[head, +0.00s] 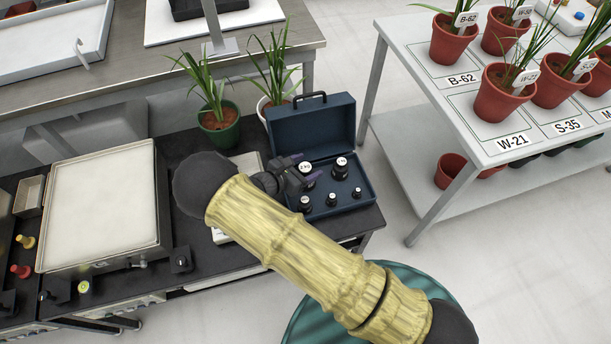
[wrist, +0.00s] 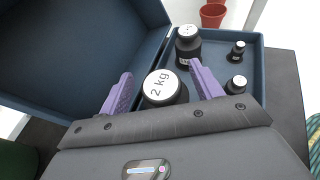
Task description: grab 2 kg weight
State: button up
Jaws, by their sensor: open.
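The 2 kg weight (wrist: 162,86) is black with a white top label reading "2 kg". It stands in the open blue case (head: 318,110), and in the wrist view it lies between the two purple fingers of my gripper (wrist: 162,88). The fingers are open, one on each side of it, and I cannot tell whether they touch it. In the head view my gripper (head: 298,166) is over the left part of the case, and the weight (head: 307,170) is partly hidden by it.
Other black weights stand in the case, a large one (head: 341,168) and several small ones (head: 331,199). The raised lid (wrist: 90,50) is close to my left finger. A green pot with a plant (head: 218,127) stands left of the case on the black bench.

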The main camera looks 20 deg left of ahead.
grip_shut()
jog(key=shift+w+r, duration=0.1)
jog(key=shift+r, duration=0.05)
dwell(0.4)
notch_tip(320, 180, up, 10)
jog(key=p, duration=0.1)
dwell(0.5)
dwell(0.5)
